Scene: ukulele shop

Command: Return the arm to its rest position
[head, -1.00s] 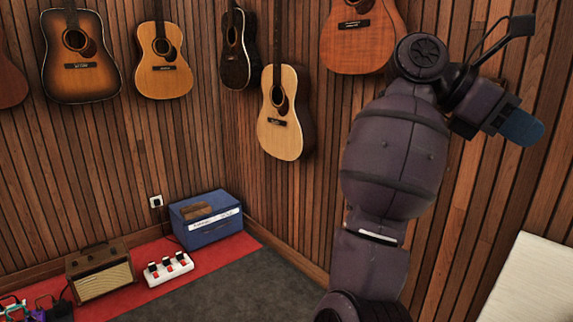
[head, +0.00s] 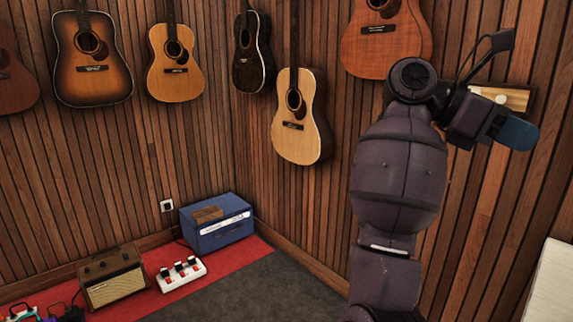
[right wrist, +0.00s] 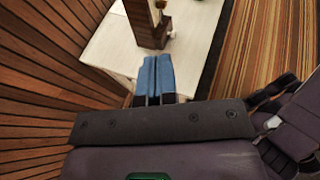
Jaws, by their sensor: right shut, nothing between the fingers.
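My right arm rises in the right half of the head view, bent at the top. Its gripper (head: 517,133) points to the right, in front of the wood-panelled wall. In the right wrist view the two blue fingers of the right gripper (right wrist: 158,75) lie together, shut, with nothing between them. Beyond them is a pale table or cabinet top (right wrist: 105,52), apart from the fingers as far as I can tell. My left gripper is in neither view.
Several guitars, among them a pale one (head: 301,135), hang on the walls. A blue amplifier (head: 217,222), a brown amplifier (head: 113,277) and a white pedal (head: 181,274) stand on a red mat. The dark carpet (head: 255,295) is clear. A brown wooden object (right wrist: 148,22) stands on the pale top.

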